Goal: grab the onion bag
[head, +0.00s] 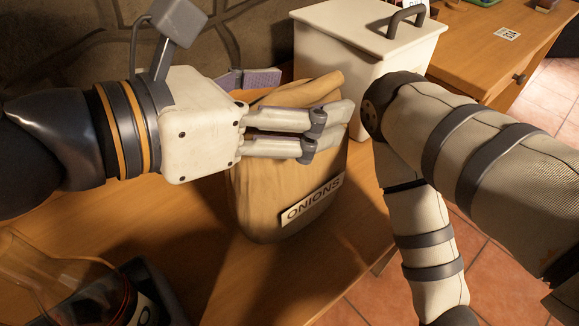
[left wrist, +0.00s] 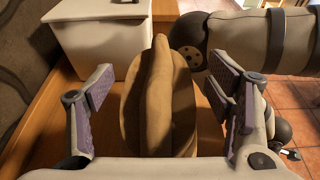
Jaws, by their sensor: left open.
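The onion bag (head: 268,205) is a tan cloth sack with an "ONIONS" label, standing upright on the wooden table. In the left wrist view, its folded top (left wrist: 160,100) lies between the two fingers. My left gripper (head: 325,125) is open at the upper part of the bag, with its near finger across the bag's front. In the left wrist view, my left gripper (left wrist: 168,105) has its purple-padded fingers spread on both sides of the bag, with gaps visible. The right gripper's fingers do not show; my right arm passes close to the bag's right side.
A white lidded bin (head: 345,45) with a dark handle stands right behind the bag. A glass jar (head: 65,280) and a dark object are at the near left. A stone wall (head: 70,40) rises behind. The table's right edge drops to a tiled floor (head: 480,250).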

